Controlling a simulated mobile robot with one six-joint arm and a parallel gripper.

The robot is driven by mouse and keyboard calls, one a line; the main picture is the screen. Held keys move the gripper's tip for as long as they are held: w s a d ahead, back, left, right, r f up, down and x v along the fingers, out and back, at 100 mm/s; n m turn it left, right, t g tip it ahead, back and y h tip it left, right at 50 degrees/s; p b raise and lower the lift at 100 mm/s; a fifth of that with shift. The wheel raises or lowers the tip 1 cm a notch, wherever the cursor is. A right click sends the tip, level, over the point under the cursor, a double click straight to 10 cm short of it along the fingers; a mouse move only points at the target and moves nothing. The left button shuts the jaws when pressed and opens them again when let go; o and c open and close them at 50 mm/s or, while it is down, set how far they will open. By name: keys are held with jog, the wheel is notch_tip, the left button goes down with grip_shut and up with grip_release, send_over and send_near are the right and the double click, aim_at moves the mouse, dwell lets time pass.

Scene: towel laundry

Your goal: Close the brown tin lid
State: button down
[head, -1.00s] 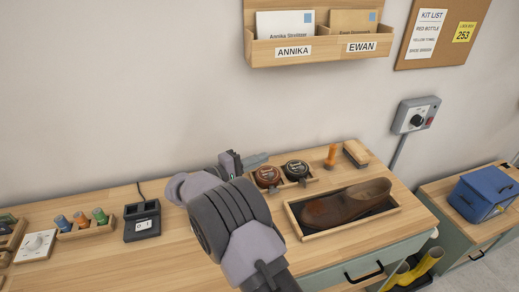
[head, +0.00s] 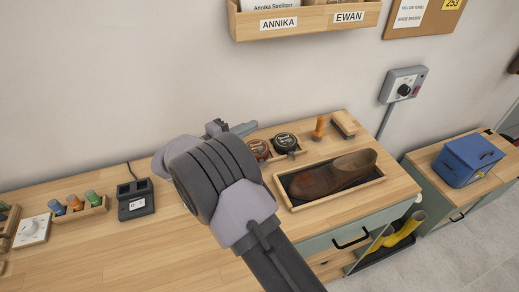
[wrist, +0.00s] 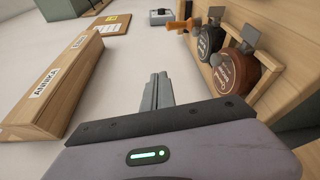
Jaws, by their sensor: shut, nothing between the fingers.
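The brown tin (head: 258,149) stands in a small wooden holder on the bench, partly hidden by my arm in the head view. It also shows in the wrist view (wrist: 232,75), right of my fingers, with a grey tab at its edge. I cannot tell how far its lid is open. The black tin (head: 285,141) stands beside it and also shows in the wrist view (wrist: 209,42). My gripper (head: 246,128) is shut and empty, above and behind the brown tin on the wall side. Its fingers (wrist: 158,90) touch nothing in the wrist view.
A brown shoe (head: 335,173) lies in a wooden tray in front of the tins. An orange-handled tool (head: 319,128) and a brush (head: 343,123) stand to the right. The letter rack (head: 305,20) hangs on the wall above. The bench left of my arm has clear space.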

jog(key=s+d+r+p, duration=0.1)
jog(key=s+d+p, duration=0.3)
jog(key=s, duration=1.1)
jog(key=s+d+r+m+g+y+b, duration=0.1)
jog(key=s+d+r+m+g+y, duration=0.25)
jog(key=s+d+g, duration=0.45)
jog(key=s+d+r+m+g+y+b, duration=0.1)
jog(key=s+d+r+m+g+y, duration=0.3)
jog(key=d, duration=0.6)
jog(key=s+a+r+m+t+y+b, duration=0.1)
jog(key=s+a+r+m+t+y, duration=0.1)
jog(key=s+a+m+t+y, duration=0.3)
jog(key=s+m+t+y, duration=0.1)
jog(key=s+m+y, duration=0.1)
jog(key=s, duration=0.1)
jog(key=shift+a+r, duration=0.3)
jog(key=shift+a, duration=0.05)
jog(key=shift+s+y, duration=0.1)
jog(key=shift+y, duration=0.15)
